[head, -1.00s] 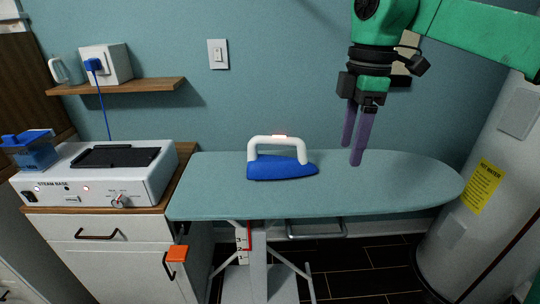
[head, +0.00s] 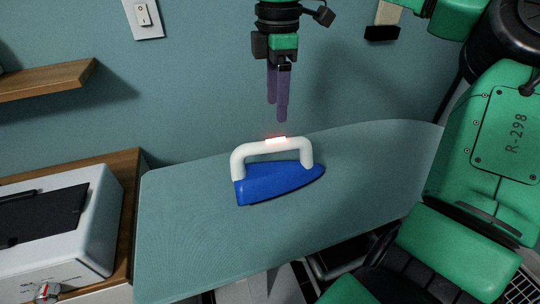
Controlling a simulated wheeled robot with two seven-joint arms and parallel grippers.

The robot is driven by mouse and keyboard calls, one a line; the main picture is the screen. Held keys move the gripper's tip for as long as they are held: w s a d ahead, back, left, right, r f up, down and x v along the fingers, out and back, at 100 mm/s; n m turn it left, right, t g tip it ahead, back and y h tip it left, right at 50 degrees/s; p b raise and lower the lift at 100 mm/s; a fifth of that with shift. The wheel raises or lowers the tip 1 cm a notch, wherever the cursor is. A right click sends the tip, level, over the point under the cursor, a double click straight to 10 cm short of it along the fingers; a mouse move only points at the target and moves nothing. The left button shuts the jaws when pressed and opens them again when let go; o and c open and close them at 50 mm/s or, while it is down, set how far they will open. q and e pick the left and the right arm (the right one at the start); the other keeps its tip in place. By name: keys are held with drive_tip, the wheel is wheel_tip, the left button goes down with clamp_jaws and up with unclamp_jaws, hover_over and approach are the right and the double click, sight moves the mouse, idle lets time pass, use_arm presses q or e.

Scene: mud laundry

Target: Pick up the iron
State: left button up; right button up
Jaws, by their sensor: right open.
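The iron (head: 278,182) has a blue body and a white arched handle with a glowing red light on top. It rests on the teal ironing board (head: 185,250), its pointed end to the right. My right gripper (head: 277,112), with purple fingers pointing down, hangs above and behind the handle. It is open and empty, and a gap shows between its fingertips and the handle. My left gripper is out of view.
A wooden shelf (head: 45,80) and a light switch (head: 143,15) are on the wall. The board around the iron is clear.

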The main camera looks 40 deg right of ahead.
hover_over(277, 139)
drive_tip(key=f, duration=0.4)
drive_tip(key=shift+s+a+f, duration=0.1)
drive_tip(key=shift+s+a, duration=0.1)
drive_tip(key=shift+s, duration=0.1)
wheel_tip(277, 139, down, 6)
drive_tip(key=shift+w+r+p, duration=0.1)
drive_tip(key=shift+r+p, duration=0.15)
drive_tip(key=shift+p, duration=0.55)
drive_tip(key=shift+d+f, duration=0.15)
drive_tip(key=shift+f, duration=0.4)
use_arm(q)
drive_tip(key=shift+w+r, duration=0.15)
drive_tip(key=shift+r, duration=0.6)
use_arm(e)
drive_tip(key=shift+w, duration=0.1)
use_arm(q)
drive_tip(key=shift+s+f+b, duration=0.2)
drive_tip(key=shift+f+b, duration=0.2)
drive_tip(key=shift+b, duration=0.05)
use_arm(e)
drive_tip(key=shift+f, duration=0.2)
drive_tip(key=shift+c, duration=0.3)
clamp_jaws()
drive_tip(key=shift+r, duration=0.1)
